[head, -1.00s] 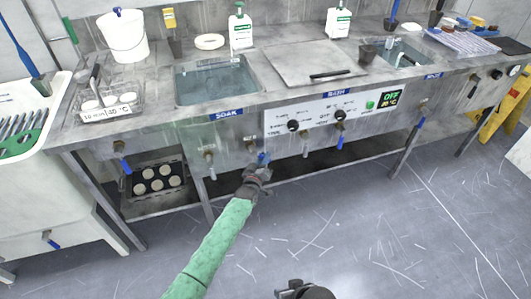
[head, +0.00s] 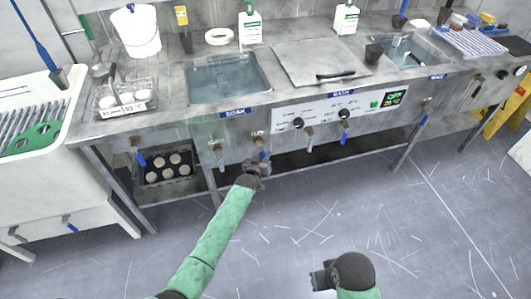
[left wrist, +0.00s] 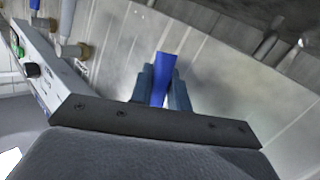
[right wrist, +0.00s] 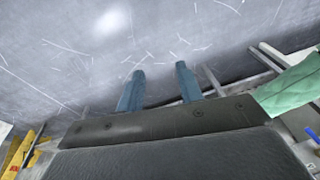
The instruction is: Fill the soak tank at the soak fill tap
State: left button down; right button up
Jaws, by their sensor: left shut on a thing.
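The soak tank (head: 267,92) is a steel basin with a SOAK label (head: 235,112) on its front edge, holding clear, slightly blue water. My left gripper (head: 261,163) is at the counter front below and right of that label. It is shut on a blue tap lever (head: 263,155). In the left wrist view the blue lever (left wrist: 160,80) stands between the two fingers. The small tags above the taps are too small to read. My right gripper (head: 322,278) is low over the floor; its fingers in the right wrist view (right wrist: 158,85) are apart and empty.
Another tap (head: 219,155) hangs left of the held lever, and more blue-handled taps line the counter front. A black crate with pale discs (head: 165,185) sits on the lower shelf. A lidded bath (head: 315,62) is right of the tank. The floor (head: 400,240) in front is clear.

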pick_arm(q)
jog(key=shift+a+p, duration=0.1)
jog(key=shift+p, duration=0.2)
jog(key=shift+s+a+f+m+g+y+p, duration=0.15)
jog(key=shift+a+m+g+y+p, duration=0.3)
jog(key=shift+p, duration=0.45)
jog(key=shift+s+a+m+g+y+p, duration=0.2)
jog(key=shift+a+m+g+y+p, duration=0.25)
jog(key=shift+p, duration=0.45)
pick_arm(e)
notch_tip(320, 180, down, 15)
jog(key=w, duration=0.1)
jog(key=shift+w+d, duration=0.3)
jog(key=shift+w, duration=0.1)
pick_arm(q)
jog(key=shift+d, duration=0.15)
jog(key=c, duration=1.6)
grip_release()
